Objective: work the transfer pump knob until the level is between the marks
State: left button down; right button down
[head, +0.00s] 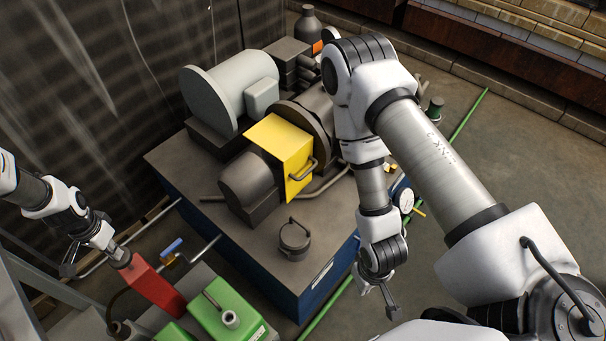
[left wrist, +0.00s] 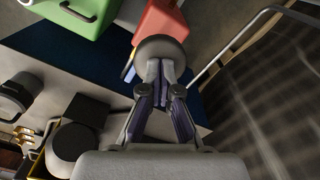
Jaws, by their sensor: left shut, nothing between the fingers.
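The red pump housing (head: 158,288) stands at lower left in the head view, and its red body (left wrist: 160,20) is at the top of the left wrist view. A dark round knob (left wrist: 162,50) is on it, facing my left gripper (left wrist: 160,75). My left gripper is shut and empty, its fingertips overlapping the knob in the picture; I cannot tell whether they touch. In the head view the left gripper (head: 120,258) is at the housing's upper end. My right gripper (head: 378,290) hangs down at centre right, its finger gap unclear. No level or marks can be made out.
Green containers (head: 228,315) stand beside the red housing. A blue-handled valve (head: 172,246) is close behind it. A dark machine base (head: 290,265) carries a grey motor (head: 228,92) and a yellow guard (head: 285,150). Open floor (head: 505,150) lies at right.

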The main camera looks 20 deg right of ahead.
pick_arm(q)
jog(key=shift+s+f, duration=0.1)
jog(key=shift+f, duration=0.4)
jog(key=shift+r, duration=0.2)
notch_tip(320, 180, up, 9)
jog(key=p, duration=0.6)
jog(key=shift+f, duration=0.2)
dwell(0.5)
